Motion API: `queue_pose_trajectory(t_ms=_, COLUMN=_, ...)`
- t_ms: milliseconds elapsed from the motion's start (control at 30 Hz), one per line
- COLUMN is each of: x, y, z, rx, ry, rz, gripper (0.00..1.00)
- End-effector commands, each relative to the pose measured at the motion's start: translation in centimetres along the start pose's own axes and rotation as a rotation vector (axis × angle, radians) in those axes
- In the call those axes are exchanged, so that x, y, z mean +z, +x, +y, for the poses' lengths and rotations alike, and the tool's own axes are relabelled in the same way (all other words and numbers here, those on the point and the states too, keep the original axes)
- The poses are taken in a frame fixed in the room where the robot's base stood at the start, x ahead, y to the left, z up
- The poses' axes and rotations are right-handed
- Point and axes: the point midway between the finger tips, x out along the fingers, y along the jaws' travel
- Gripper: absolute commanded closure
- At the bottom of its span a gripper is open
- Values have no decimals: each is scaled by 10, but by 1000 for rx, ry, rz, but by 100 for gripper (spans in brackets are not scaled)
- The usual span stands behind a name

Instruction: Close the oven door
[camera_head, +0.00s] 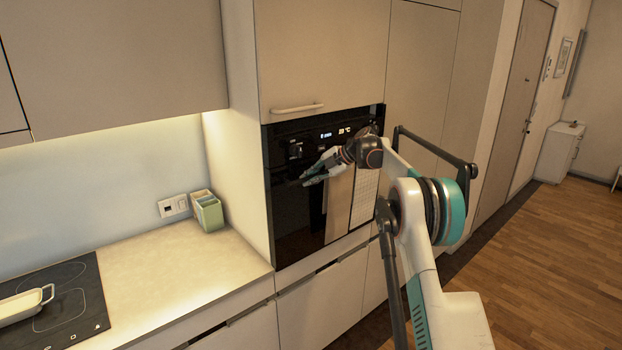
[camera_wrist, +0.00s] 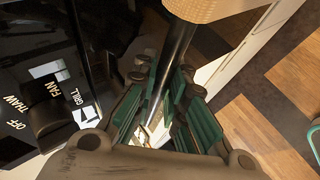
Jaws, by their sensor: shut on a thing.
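The black built-in oven (camera_head: 290,215) sits in the tall cabinet in the head view, and its glass door looks nearly flush with the cabinet front. I cannot tell whether a small gap remains. My gripper (camera_head: 313,175) is at the top of the door, just below the control panel (camera_head: 305,143). In the wrist view my gripper's green fingers (camera_wrist: 163,80) are shut on the dark bar handle (camera_wrist: 179,42), one on each side of it. A beige towel (camera_head: 340,207) hangs beside my gripper; its woven top shows in the wrist view (camera_wrist: 205,9).
A checked white cloth (camera_head: 364,195) hangs next to the towel. A counter (camera_head: 180,280) with a black hob (camera_head: 75,290) and a green-and-cream container (camera_head: 208,213) is at the left. Wooden floor (camera_head: 545,260) is clear at the right.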

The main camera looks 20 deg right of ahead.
Motion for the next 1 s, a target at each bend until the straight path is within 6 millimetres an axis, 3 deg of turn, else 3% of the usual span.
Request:
queue_pose_trajectory(t_ms=233, x=-1, y=0, z=6, rx=14, ry=2, rz=-3, gripper=100)
queue_pose_trajectory(t_ms=267, x=-1, y=0, z=6, rx=14, ry=2, rz=-2, gripper=81)
queue_pose_trajectory(t_ms=333, x=-1, y=0, z=6, rx=14, ry=2, rz=-2, gripper=67)
queue_pose_trajectory(t_ms=767, x=0, y=-5, z=4, rx=8, ry=2, rz=-2, gripper=67)
queue_pose_trajectory(t_ms=1000, x=0, y=-43, z=4, rx=9, ry=2, rz=-4, gripper=67)
